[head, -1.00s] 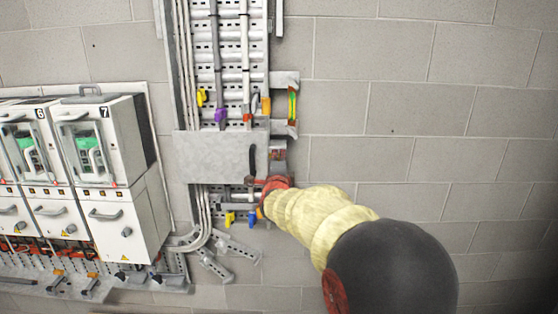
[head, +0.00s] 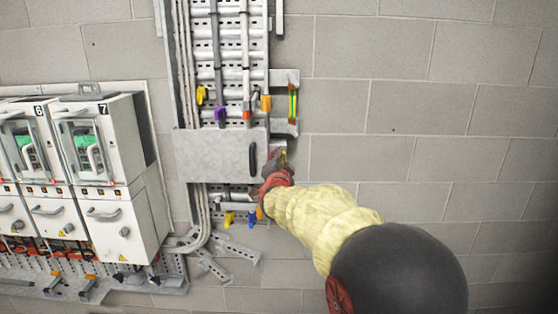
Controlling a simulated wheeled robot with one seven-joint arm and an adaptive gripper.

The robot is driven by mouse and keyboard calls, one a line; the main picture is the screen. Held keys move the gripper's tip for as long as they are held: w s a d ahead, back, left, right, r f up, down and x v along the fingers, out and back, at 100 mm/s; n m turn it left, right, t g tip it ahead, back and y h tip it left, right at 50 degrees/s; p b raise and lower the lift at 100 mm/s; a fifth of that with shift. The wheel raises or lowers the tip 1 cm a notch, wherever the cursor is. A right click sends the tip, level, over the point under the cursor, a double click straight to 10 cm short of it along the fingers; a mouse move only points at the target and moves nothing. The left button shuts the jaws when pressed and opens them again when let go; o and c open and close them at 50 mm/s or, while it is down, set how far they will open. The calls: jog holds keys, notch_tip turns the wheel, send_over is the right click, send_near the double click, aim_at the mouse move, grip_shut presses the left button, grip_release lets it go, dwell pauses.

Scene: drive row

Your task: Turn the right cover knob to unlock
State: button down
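A grey metal cover plate (head: 212,155) is fixed across the vertical cable rack, with a black handle (head: 253,160) near its right end. My gripper (head: 277,160) is just right of the cover's right edge, reached by my arm from the lower right. I cannot make out the right cover knob; my gripper and arm may hide it. The fingertips are small and dark here, so I cannot tell whether they are open, shut or touching anything.
White switchgear cabinets (head: 112,215) stand at the left, one marked 7. Coloured clamps, such as a purple one (head: 220,115), sit on the rack above the cover. Loose metal brackets (head: 235,245) are below. The block wall (head: 440,110) at the right is bare.

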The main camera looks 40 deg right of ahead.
jog(key=n+p, duration=0.1)
jog(key=n, duration=0.4)
jog(key=shift+n, duration=0.3)
jog(key=n+p, duration=0.1)
jog(key=n, duration=0.3)
jog(key=shift+n, duration=0.4)
jog(key=c, duration=1.9)
grip_release()
jog(key=shift+s+a, duration=0.1)
jog(key=v, duration=1.1)
jog(key=shift+s+a, duration=0.2)
jog(key=shift+s, duration=0.1)
